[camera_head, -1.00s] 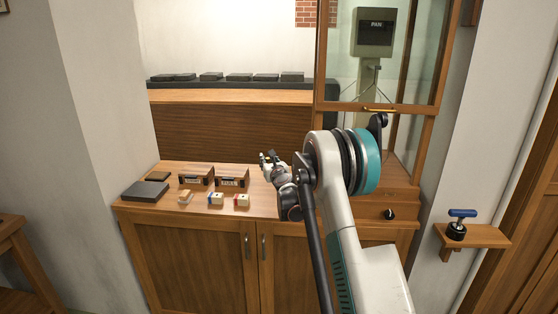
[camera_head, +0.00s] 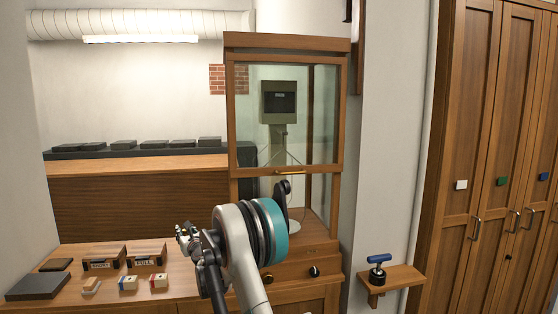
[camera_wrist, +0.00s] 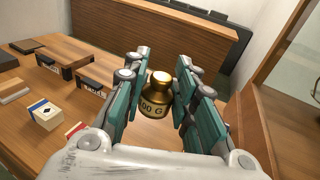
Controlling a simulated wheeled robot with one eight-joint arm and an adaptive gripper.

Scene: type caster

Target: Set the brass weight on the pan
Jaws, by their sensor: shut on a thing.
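The brass weight (camera_wrist: 156,103), a knobbed bottle shape marked "00 G" where it shows, is between the teal-padded fingers of my gripper (camera_wrist: 164,62) in the wrist view. My gripper is shut on it. In the head view my gripper (camera_head: 185,236) is above the right part of the counter, left of the glass case, and the weight is too small to make out there. The pan (camera_head: 304,226), a pale disc, sits low inside the glass case (camera_head: 340,120), partly hidden by my arm. A balance head with a dark display (camera_head: 279,102) stands above it.
The case's glass front (camera_head: 290,171) is raised, with an opening beneath its brass handle. Labelled wooden blocks (camera_head: 147,258), small boxes (camera_head: 128,283) and a dark slab (camera_head: 38,286) occupy the counter's left. A shelf (camera_head: 400,278) with a blue-handled tool juts out at right.

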